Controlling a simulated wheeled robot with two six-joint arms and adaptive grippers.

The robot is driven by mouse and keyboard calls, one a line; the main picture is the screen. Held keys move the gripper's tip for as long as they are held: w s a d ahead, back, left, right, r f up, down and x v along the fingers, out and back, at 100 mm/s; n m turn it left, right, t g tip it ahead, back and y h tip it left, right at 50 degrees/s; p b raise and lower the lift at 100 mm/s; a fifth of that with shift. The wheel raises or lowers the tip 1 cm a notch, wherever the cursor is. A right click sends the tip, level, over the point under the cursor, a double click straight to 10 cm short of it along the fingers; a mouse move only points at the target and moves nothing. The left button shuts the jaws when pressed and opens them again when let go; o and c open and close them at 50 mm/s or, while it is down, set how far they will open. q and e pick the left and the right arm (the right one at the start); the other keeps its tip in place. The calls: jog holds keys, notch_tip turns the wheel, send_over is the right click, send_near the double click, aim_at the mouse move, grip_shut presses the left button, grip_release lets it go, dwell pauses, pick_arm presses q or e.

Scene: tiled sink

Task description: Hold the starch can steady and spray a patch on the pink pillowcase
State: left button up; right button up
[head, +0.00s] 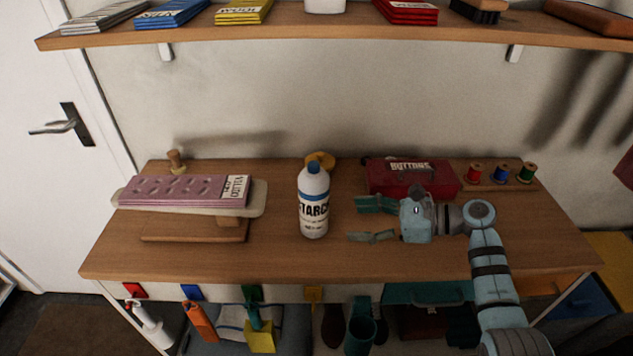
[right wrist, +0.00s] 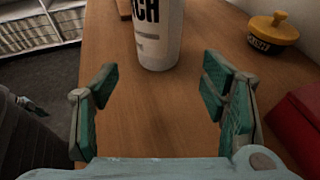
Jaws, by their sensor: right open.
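The starch can (head: 314,205) is a white bottle with a blue top. It stands upright near the middle of the table and also shows in the right wrist view (right wrist: 158,35), cut off at the top. The pink pillowcase (head: 185,189) lies folded on a pale board at the left of the table, with a label at its right end. My right gripper (head: 372,220) is open and empty, to the right of the can, with its fingers pointing at it. In the right wrist view the can stands beyond the open fingertips (right wrist: 160,85). My left gripper is not in view.
A red buttons box (head: 411,177) stands behind my right gripper. A yellow pot (head: 320,158) is behind the can. Several thread spools (head: 500,173) stand at the back right. The wooden base (head: 190,232) lies left of the can. The front middle of the table is clear.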

aim_at(327, 222)
jog(key=shift+w+a+f, duration=0.1)
jog(key=shift+w+a, duration=0.05)
jog(key=shift+w, duration=0.15)
jog(key=shift+a+f+b, duration=0.1)
jog(key=shift+a+b, duration=0.25)
jog(key=shift+b, duration=0.15)
jog(key=b+x, duration=0.2)
jog(key=x, duration=0.1)
jog(key=b+x, duration=0.1)
jog(key=b, duration=0.1)
jog(key=shift+s+a, duration=0.25)
jog(key=shift+s, duration=0.1)
jog(key=x, duration=0.4)
jog(key=shift+w+r+p, duration=0.2)
jog(key=shift+w+p, duration=0.1)
jog(key=shift+p, duration=0.05)
jog(key=shift+a, duration=0.2)
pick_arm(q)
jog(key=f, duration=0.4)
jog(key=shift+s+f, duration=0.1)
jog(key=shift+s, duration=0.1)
pick_arm(e)
jog(key=shift+s, duration=0.1)
jog(key=shift+f, duration=0.1)
jog(key=c, duration=0.7)
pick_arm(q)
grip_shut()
pick_arm(e)
jog(key=shift+c, duration=0.2)
